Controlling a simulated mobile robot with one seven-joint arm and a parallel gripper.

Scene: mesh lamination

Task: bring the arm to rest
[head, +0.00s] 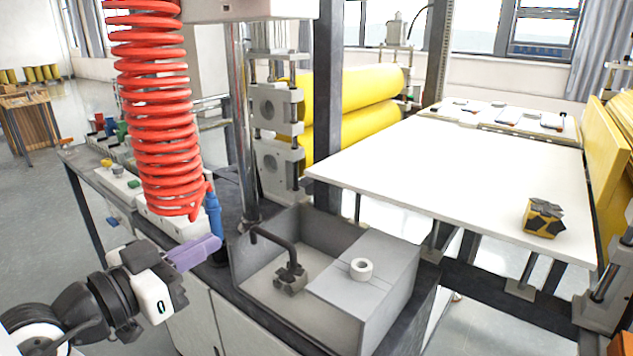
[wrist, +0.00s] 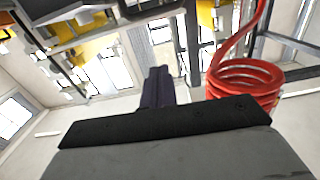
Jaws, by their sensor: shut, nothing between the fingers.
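My gripper (head: 196,252) is at the lower left of the head view, with its purple fingers held together and nothing between them. The fingers point right, beside a blue nozzle (head: 213,215) at the foot of a red coiled hose (head: 150,110). I cannot tell whether the fingers touch the nozzle. In the wrist view the dark closed fingers (wrist: 157,88) point up toward the ceiling and windows, and the red coil (wrist: 243,80) shows at the right.
A grey metal bin (head: 262,290) with a dark bent tool and a white ring stands right of the gripper. A white table (head: 450,170) bears a yellow-black block (head: 543,217). Yellow rollers (head: 350,90) stand behind. Open floor (head: 40,200) lies at the left.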

